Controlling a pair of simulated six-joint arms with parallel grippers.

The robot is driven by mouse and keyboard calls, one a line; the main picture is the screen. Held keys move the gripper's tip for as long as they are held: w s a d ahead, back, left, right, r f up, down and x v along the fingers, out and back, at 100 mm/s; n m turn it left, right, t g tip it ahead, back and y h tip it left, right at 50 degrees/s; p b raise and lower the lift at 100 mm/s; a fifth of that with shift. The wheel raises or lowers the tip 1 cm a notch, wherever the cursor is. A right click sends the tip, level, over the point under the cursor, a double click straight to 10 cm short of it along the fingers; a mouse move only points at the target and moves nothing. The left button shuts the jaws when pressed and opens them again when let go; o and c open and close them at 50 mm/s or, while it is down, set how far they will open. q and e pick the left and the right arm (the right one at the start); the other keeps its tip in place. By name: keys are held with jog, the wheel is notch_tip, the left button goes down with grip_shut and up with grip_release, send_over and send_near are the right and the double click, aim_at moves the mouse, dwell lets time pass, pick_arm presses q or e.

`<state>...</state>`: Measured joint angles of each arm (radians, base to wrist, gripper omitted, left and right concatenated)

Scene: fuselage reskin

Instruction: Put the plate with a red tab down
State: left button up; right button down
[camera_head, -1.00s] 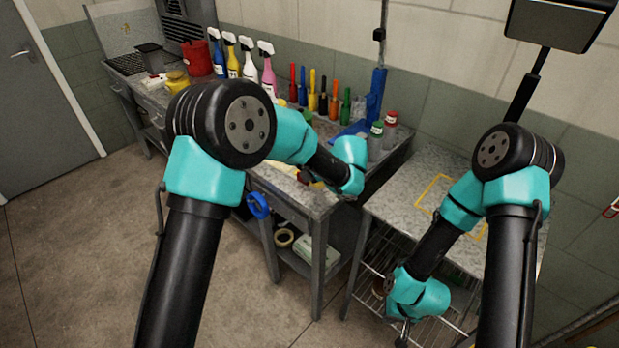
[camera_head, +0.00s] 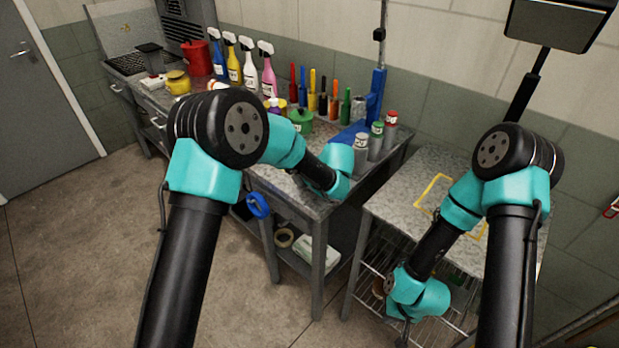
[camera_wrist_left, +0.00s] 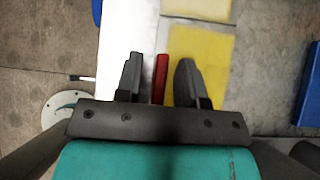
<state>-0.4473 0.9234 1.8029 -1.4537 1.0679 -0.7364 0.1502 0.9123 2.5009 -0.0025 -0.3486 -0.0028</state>
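In the left wrist view a white plate (camera_wrist_left: 117,28) lies flat beside yellow sheets. A red tab (camera_wrist_left: 160,72) shows between the two fingers of my left gripper (camera_wrist_left: 160,80). The fingers are apart, with a gap on each side of the tab; how far the tab lies below them I cannot tell. In the head view the left gripper is hidden behind its wrist, low over the workbench (camera_head: 262,178). My right gripper (camera_head: 404,333) hangs in front of the wire-shelf cart; its fingers are too small and covered to judge.
Spray bottles (camera_head: 249,65), a green pot (camera_head: 301,121) and capped bottles (camera_head: 376,140) stand on the bench. A yellow frame marking (camera_head: 432,190) is on the cart top (camera_head: 400,188). A yellow sheet (camera_wrist_left: 200,55) and a blue object (camera_wrist_left: 309,95) show in the left wrist view.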

pick_arm(q)
grip_shut()
jog(key=shift+r, duration=0.1)
dwell(0.3)
jog(key=shift+r, duration=0.6)
jog(key=shift+s+r, duration=0.15)
jog(key=shift+r, duration=0.45)
jog(key=shift+s+r, duration=0.15)
jog(key=shift+r, duration=0.4)
jog(key=s+r, duration=0.1)
jog(key=s, duration=1.4)
jog(key=shift+s+d+r, duration=0.15)
jog(key=shift+s+d, duration=0.05)
jog(key=shift+d, duration=0.2)
